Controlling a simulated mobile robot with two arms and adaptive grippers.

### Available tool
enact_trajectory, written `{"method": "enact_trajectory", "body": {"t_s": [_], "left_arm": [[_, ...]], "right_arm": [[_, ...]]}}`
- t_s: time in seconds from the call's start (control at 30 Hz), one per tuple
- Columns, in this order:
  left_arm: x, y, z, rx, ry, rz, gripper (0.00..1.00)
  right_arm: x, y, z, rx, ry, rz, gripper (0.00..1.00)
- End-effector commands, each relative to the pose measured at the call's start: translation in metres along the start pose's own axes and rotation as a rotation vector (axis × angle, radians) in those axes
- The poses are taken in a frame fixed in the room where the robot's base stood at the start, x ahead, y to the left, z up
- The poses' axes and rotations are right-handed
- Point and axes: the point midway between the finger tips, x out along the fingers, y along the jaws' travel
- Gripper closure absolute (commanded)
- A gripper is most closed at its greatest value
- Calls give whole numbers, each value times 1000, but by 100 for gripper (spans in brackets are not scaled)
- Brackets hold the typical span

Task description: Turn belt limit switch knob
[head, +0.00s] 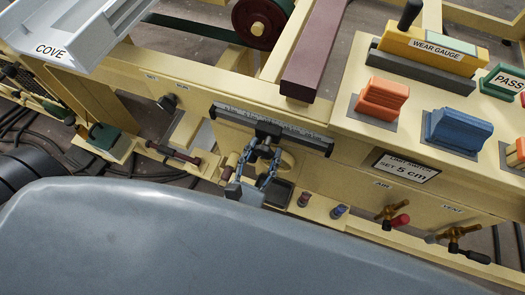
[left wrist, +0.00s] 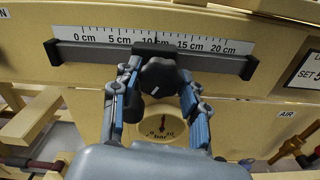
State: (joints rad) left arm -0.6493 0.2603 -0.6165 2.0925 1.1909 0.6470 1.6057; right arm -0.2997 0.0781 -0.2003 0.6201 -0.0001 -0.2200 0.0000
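The belt limit switch is a dark slider on a ruler (left wrist: 105,38) marked 0 to 20 cm. Its black knob (left wrist: 157,78) sits near the 10 cm mark and bears a short white line. The ruler also shows in the head view (head: 290,133), where the knob is mostly hidden by my fingers. My left gripper (left wrist: 160,82) has its blue-grey fingers on both sides of the knob, seemingly touching it; in the head view it reaches up to the rail (head: 265,153). A label by the rail reads "SET 5 cm" (head: 407,167). My right gripper is not in view.
A round gauge marked in bar (left wrist: 162,128) lies just below the knob. Right of it are brass AIR (head: 390,212) and VENT (head: 455,236) valves. Orange (head: 381,97) and blue (head: 457,130) blocks and the WEAR GAUGE (head: 430,50) stand on the panel above.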

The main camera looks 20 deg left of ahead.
Motion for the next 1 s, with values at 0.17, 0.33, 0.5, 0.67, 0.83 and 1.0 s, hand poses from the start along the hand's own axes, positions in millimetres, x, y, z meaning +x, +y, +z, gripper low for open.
{"method": "enact_trajectory", "body": {"t_s": [0.17, 0.33, 0.5, 0.67, 0.83, 1.0], "left_arm": [[0, 0, 0, 1, -1, 0, 36], [0, 0, 0, 1, -1, 1, 36], [-12, 0, 0, 3, 1, -1, 36], [-43, 0, -1, 4, 4, -4, 36], [-80, 0, -1, 3, 4, -4, 36], [-107, 0, 0, 2, 1, -2, 36]], "right_arm": [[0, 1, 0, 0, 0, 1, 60], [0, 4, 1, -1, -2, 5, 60], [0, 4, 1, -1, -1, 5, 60], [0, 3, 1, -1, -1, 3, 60], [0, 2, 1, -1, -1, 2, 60], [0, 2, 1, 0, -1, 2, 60]]}}
